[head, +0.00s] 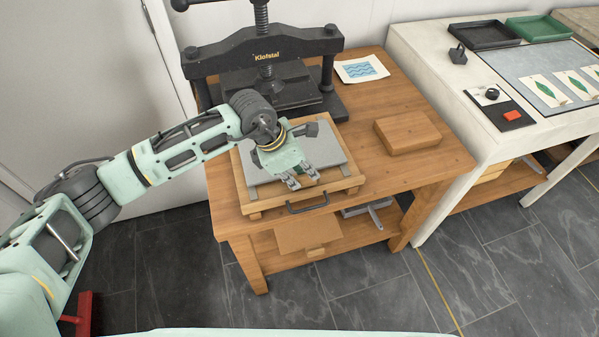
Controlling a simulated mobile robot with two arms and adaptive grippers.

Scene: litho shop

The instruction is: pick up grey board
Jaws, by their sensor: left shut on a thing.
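The grey board (331,152) is a flat sheet lying over a wooden tray (340,187) with a dark front handle (307,204), on the wooden table. My left gripper (302,180) reaches over the board from the left, its fingertips pointing towards the board's front edge. It is shut on the board at that edge. The gripper and wrist cover the middle of the board. I cannot tell whether the board is lifted clear of the tray. My right gripper is not in view.
A black press (262,45) stands behind the tray. A wooden block (407,132) lies to the right, and a blue wave print (361,69) at the back. A pale bench (440,90) with dark and green trays adjoins the right. A lower shelf holds a brown board (305,233).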

